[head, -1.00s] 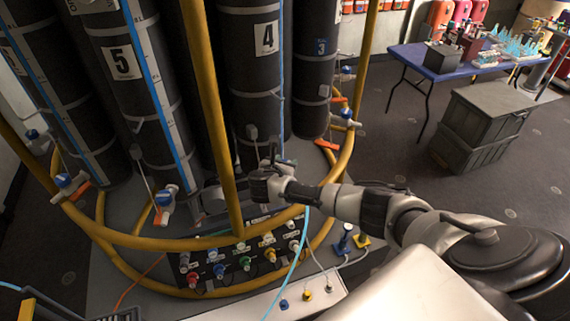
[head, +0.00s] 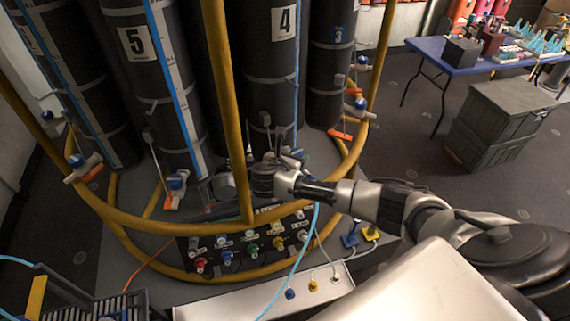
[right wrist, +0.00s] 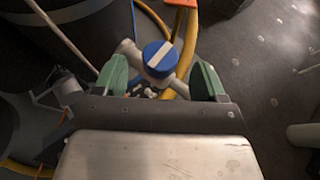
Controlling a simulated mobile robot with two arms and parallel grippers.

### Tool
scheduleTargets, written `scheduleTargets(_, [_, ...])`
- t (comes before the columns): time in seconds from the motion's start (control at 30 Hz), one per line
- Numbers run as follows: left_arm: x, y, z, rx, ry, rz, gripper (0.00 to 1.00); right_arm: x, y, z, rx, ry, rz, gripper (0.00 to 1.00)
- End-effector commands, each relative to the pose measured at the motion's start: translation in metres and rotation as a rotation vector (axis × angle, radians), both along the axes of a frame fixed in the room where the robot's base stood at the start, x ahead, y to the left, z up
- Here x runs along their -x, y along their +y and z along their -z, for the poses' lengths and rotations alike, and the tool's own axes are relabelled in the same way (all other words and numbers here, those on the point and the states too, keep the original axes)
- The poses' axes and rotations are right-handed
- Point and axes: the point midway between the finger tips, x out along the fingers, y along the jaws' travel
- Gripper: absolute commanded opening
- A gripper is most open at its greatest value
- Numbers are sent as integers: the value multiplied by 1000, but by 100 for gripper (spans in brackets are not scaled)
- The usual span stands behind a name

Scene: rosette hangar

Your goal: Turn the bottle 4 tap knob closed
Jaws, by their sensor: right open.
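Bottle 4 (head: 268,92) is a tall black cylinder with a white number label, in the upper middle of the head view. Its tap is mostly hidden behind my right gripper (head: 280,172) there. In the right wrist view a blue round tap knob (right wrist: 155,66) with a white stripe sits on a pale fitting. The stripe slants up to the right, across the fitting's line. My right gripper (right wrist: 160,80) is open, its green finger pads on either side of the knob, with a visible gap on each side. My left gripper is not in view.
Bottle 5 (head: 150,95) and bottle 3 (head: 328,85) stand either side. A yellow tube rail (head: 228,110) passes close in front of bottle 4. A panel of coloured connectors (head: 240,262) lies below. A blue table (head: 440,52) and grey crates (head: 500,118) stand to the right.

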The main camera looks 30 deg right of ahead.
Motion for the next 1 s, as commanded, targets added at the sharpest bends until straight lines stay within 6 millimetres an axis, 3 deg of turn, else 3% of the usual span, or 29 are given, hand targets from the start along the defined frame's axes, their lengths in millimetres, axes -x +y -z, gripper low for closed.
scheduleTargets(0.1, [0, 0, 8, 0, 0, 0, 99, 12, 19, -7, -3, -2, -2, 72])
scheduleTargets(0.33, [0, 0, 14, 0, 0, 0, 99, 29, 42, -21, -1, -2, 1, 72])
scheduleTargets(1.0, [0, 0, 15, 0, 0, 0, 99, 33, 47, -21, -5, 0, 3, 72])
